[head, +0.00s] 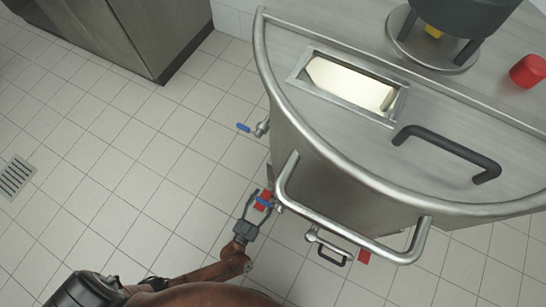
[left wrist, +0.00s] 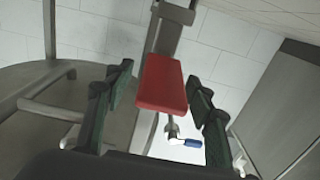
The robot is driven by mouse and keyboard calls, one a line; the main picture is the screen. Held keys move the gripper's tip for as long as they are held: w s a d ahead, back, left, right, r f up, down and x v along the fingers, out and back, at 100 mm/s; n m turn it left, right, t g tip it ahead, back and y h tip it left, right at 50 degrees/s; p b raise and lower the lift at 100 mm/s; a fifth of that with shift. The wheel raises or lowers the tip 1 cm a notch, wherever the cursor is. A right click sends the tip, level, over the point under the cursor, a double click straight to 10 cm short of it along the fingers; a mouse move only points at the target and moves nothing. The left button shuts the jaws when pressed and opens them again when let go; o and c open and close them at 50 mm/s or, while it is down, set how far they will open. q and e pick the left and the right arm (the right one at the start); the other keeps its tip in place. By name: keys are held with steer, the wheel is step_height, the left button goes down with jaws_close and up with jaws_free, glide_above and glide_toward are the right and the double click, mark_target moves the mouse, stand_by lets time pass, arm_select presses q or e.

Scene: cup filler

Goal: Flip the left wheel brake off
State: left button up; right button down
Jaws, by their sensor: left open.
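In the left wrist view the red pedal (left wrist: 164,83) fills the gap between my fingers. My left gripper (head: 257,206) is open, with its fingers on either side of the pedal; it also shows in the left wrist view (left wrist: 160,88). I cannot tell whether they touch it. My right gripper is not in view.
The filler's steel hopper (head: 330,150) has a curved rim and a tubular handle (head: 350,232) above the brake area. A second red pedal (head: 363,257) is to the right. The tiled floor (head: 120,160) at left is clear.

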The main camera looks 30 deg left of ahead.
arm_select(q)
steer(key=shift+w+b, duration=0.3)
steer(key=shift+w, duration=1)
steer(key=shift+c, duration=0.4)
jaws_close()
